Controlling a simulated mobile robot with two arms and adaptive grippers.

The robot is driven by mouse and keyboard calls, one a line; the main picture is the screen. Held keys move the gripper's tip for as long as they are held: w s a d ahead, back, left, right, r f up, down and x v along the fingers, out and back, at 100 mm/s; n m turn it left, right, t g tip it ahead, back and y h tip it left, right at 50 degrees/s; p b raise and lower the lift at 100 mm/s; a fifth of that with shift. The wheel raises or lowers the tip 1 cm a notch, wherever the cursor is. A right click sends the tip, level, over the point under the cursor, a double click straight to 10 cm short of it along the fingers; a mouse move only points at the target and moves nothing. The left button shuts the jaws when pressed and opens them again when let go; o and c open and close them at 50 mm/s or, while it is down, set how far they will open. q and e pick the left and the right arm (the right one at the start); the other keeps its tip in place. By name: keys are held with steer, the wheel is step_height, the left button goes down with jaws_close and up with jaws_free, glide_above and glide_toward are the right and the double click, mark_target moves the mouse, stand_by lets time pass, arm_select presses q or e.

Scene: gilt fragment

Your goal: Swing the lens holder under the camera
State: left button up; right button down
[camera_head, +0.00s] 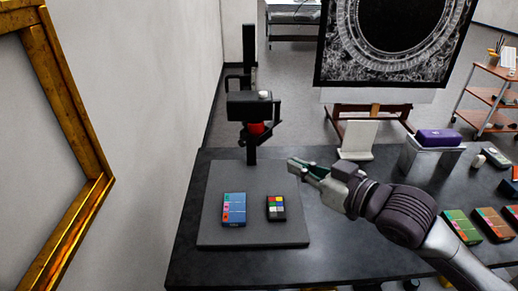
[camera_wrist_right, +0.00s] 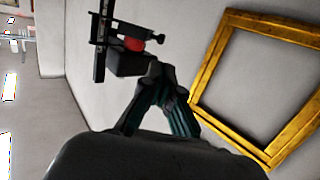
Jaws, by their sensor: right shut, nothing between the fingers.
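A black camera (camera_head: 249,106) sits on an upright black column at the back of a grey copy-stand board (camera_head: 210,205). A red ring-like part (camera_head: 256,128) shows just below the camera, with thin black arms beside it. I cannot tell clearly which part is the lens holder. The red part also shows in the right wrist view (camera_wrist_right: 134,44). My right gripper (camera_head: 293,164) is shut and empty, above the board's right side, to the right of and apart from the column. In the wrist view its fingertips (camera_wrist_right: 157,68) overlap the camera assembly. My left gripper is out of view.
A blue card box (camera_head: 234,209) and a colour chart (camera_head: 276,208) lie on the board. A white stand (camera_head: 358,139), a purple case (camera_head: 439,138) and several coloured boxes are on the dark table (camera_head: 325,257). A gilt frame (camera_head: 70,110) stands at left.

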mark_target(242, 144)
steer(key=p+x, duration=0.2)
steer(key=x, duration=0.4)
steer(key=p+x, duration=0.2)
steer(key=x, duration=0.4)
steer(key=shift+w+a+r, duration=0.15)
steer(key=shift+w+a, duration=0.1)
steer(key=shift+a, duration=0.15)
steer(key=shift+w+a+f, duration=0.3)
steer(key=shift+w+a, duration=0.1)
steer(key=shift+w, duration=0.05)
steer(key=a, duration=0.1)
steer(key=w+a+p, duration=0.1)
steer(key=shift+w+a, duration=0.25)
steer(key=shift+a, duration=0.05)
steer(key=shift+d, duration=0.1)
